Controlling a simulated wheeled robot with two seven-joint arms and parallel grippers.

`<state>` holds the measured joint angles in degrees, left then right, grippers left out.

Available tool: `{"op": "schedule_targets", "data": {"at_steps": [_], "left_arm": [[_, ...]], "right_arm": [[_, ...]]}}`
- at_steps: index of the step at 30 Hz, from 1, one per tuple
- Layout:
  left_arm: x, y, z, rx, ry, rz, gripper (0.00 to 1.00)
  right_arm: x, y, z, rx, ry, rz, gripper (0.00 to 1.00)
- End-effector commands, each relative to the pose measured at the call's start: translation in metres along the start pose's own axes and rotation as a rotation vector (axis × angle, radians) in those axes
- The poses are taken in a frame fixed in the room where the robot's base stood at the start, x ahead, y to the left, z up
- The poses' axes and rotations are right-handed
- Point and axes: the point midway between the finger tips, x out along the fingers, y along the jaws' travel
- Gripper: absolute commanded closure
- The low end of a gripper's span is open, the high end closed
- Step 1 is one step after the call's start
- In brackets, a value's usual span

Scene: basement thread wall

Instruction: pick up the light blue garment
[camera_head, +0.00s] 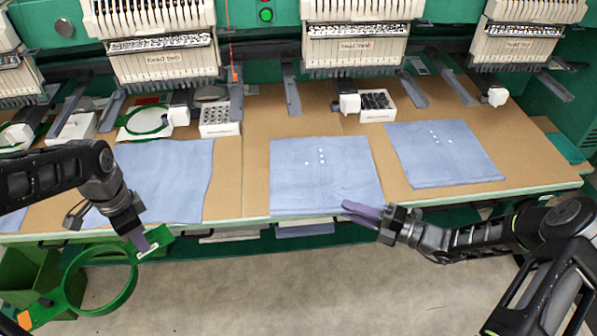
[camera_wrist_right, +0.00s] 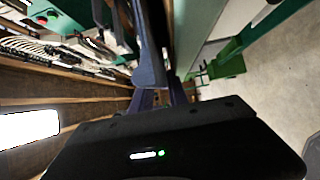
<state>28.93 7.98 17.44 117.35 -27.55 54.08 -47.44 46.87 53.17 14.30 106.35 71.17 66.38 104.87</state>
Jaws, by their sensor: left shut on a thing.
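The middle and right ones carry small white marks. My right gripper (camera_head: 362,211) is at the front right corner of the middle garment, its fingers pointing left over the table's front edge. Whether it touches the cloth or how far it is open I cannot tell. My left gripper (camera_head: 146,246) is shut on a green hoop frame (camera_head: 75,277) in front of the table.
White embroidery heads (camera_head: 357,35) hang above the table's back. White trays of bobbins (camera_head: 221,120) and a green hoop (camera_head: 147,121) stand behind the garments. A green bin (camera_head: 30,275) is at the lower left. The grey floor (camera_head: 270,280) in front is clear.

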Motion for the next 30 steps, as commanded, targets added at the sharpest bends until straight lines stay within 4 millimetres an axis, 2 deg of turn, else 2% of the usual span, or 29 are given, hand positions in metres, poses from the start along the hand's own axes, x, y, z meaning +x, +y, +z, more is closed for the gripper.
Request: {"op": "schedule_targets", "data": {"at_steps": [10, 18, 30], "left_arm": [[-0.0001, -0.0001, 0.0000, 0.000, 0.000, 0.000, 1.00], [-0.0001, -0.0001, 0.0000, 0.000, 0.000, 0.000, 1.00], [-0.0002, -0.0001, 0.0000, 0.000, 0.000, 0.000, 1.00]], "right_arm": [[-0.0003, 0.0001, -0.0001, 0.000, 0.000, 0.000, 0.80], [-0.0003, 0.0001, -0.0002, 0.000, 0.000, 0.000, 1.00], [-0.0001, 0.0007, -0.0001, -0.001, 0.001, 0.002, 1.00]]}}
